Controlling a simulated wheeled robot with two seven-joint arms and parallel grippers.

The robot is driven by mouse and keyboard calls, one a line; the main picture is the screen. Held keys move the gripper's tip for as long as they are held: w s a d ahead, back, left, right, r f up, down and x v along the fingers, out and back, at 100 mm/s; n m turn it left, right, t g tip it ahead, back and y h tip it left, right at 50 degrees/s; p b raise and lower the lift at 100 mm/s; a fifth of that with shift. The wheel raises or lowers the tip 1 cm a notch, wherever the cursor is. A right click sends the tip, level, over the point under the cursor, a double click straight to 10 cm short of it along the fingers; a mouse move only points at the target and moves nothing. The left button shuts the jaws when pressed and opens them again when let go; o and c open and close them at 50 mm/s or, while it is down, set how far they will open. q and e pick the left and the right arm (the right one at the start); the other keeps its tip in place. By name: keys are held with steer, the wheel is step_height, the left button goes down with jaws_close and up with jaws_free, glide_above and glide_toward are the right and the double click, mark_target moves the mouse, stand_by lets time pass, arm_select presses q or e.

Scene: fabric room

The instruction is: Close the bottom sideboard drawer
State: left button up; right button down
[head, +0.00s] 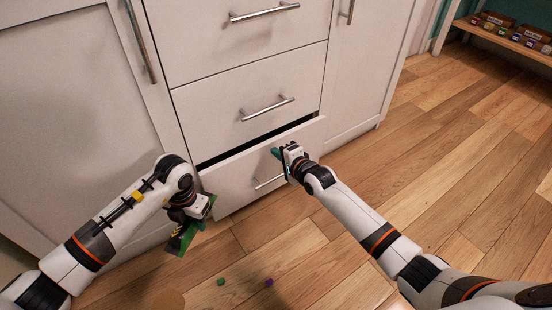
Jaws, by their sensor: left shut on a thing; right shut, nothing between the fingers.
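The bottom sideboard drawer (235,178) stands a little way out from the white sideboard (225,65). A dark gap shows along its top edge, below the drawer above. Its bar handle (262,183) is partly hidden by my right gripper. My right gripper (276,153) is shut and empty, with its teal fingertips at the upper right part of the drawer front. I cannot tell if they touch it. My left gripper (184,232) is shut on a green object (177,245), low at the left end of the drawer; what it is cannot be told.
The middle drawer (240,95) is shut. Cabinet doors flank the drawers. A low shelf (505,42) with small goods stands far right. Floor to the right is clear.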

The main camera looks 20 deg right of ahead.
mark_target(269, 141)
arm_select(q)
steer(key=shift+f, duration=0.35)
arm_select(e)
steer(key=shift+w+a, duration=0.2)
steer(key=shift+w, duration=0.3)
